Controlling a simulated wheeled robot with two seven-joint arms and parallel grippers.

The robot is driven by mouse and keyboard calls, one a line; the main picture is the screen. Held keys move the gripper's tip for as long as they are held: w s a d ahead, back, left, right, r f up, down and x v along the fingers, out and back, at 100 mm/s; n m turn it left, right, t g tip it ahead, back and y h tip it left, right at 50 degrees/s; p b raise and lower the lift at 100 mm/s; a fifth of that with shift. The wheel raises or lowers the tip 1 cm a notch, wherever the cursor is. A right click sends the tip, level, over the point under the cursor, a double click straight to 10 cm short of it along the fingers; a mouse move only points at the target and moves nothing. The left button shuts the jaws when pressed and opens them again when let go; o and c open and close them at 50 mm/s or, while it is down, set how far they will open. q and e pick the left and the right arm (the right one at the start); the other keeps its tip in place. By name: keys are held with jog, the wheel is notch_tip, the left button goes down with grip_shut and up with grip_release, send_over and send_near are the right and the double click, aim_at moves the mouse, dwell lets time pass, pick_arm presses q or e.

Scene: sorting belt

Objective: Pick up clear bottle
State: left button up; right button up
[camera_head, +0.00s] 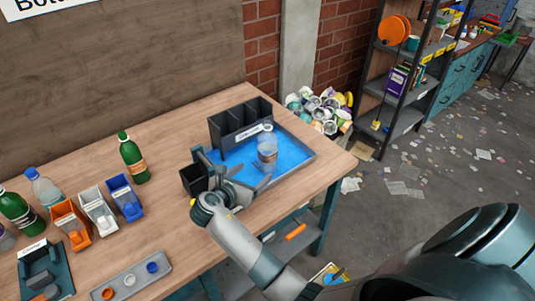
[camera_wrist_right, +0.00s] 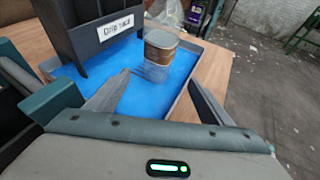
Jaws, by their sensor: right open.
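A clear bottle (camera_head: 267,147) with a brown label stands upright on the blue tray (camera_head: 290,163). In the right wrist view the bottle (camera_wrist_right: 160,46) is just beyond my fingertips. My right gripper (camera_head: 243,177) is open and empty at the tray's near-left side, short of the bottle in the tray. In the right wrist view its fingers (camera_wrist_right: 160,84) are spread with a gap between them. My left gripper is not in view.
A dark divided holder (camera_head: 226,137) stands behind the tray, close to the bottle. Green bottles (camera_head: 133,158) and orange, white and blue bins (camera_head: 98,210) stand to the left. A grey tray with caps (camera_head: 128,281) lies in front. The table's right edge is near the tray.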

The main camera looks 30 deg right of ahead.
aim_at(264, 163)
jog(key=p+x, duration=0.1)
jog(key=x, duration=0.6)
jog(key=shift+w+d+f, duration=0.15)
jog(key=shift+d, duration=0.1)
jog(key=shift+w+d+p, duration=0.3)
jog(key=shift+d+p, duration=0.15)
jog(key=shift+p, duration=0.15)
jog(key=p+x, duration=0.1)
jog(key=x, duration=0.1)
jog(key=shift+w+d, duration=0.25)
jog(key=shift+d, duration=0.1)
jog(key=shift+w+d+f, duration=0.35)
jog(key=shift+d+f, duration=0.05)
jog(key=shift+d, duration=0.1)
